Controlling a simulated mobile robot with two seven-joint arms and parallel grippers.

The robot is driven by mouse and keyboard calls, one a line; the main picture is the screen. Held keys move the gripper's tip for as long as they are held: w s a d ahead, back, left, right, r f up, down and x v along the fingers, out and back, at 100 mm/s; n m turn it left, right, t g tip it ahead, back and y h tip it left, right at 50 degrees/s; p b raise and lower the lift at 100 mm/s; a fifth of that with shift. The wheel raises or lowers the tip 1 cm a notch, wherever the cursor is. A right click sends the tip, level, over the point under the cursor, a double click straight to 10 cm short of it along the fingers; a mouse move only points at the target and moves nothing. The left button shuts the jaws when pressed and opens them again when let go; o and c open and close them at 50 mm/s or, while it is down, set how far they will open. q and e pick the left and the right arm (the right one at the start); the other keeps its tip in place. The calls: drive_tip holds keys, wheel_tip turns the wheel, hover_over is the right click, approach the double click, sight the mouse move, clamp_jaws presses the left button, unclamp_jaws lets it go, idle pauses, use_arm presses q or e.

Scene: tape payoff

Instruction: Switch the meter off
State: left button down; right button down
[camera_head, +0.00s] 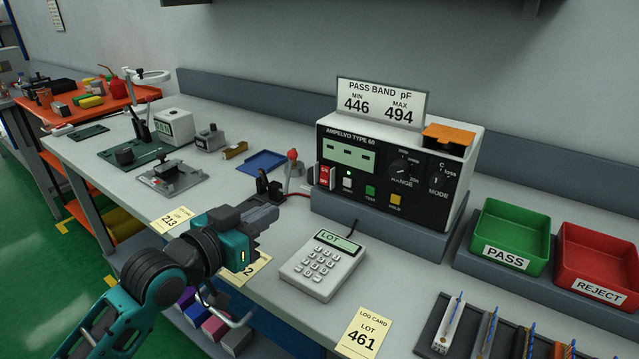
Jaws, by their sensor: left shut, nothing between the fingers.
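The meter (385,181), a black-faced box marked AMPELVO TYPE 60, stands on a grey plinth at the back of the bench. Its red switch (326,177) is at the lower left of the front panel. A small green light (348,173) glows beside the switch, and the pale green display (350,153) shows two short dark marks. My left gripper (275,213) is shut and empty above the bench, to the left of and nearer than the switch, apart from it. My right gripper is not in view.
A keypad (323,265) marked LOT lies in front of the meter. A red-knobbed lever fixture (293,168) stands just left of the switch. Green PASS (510,235) and red REJECT (598,265) bins are at right. A log card (363,333) lies near the front edge.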

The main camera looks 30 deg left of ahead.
sight(321, 184)
use_arm(q)
drive_tip(key=w, duration=0.4)
drive_tip(key=w+d+f, duration=0.1)
drive_tip(key=w, duration=0.3)
drive_tip(key=w+d+f, duration=0.1)
drive_tip(key=w, duration=0.4)
drive_tip(key=shift+b, duration=0.3)
drive_tip(key=shift+w, duration=0.3)
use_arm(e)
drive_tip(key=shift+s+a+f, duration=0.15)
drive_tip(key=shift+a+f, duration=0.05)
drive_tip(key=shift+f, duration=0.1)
use_arm(q)
drive_tip(key=shift+w, duration=0.2)
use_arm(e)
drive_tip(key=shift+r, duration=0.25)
use_arm(q)
drive_tip(key=shift+s, duration=0.1)
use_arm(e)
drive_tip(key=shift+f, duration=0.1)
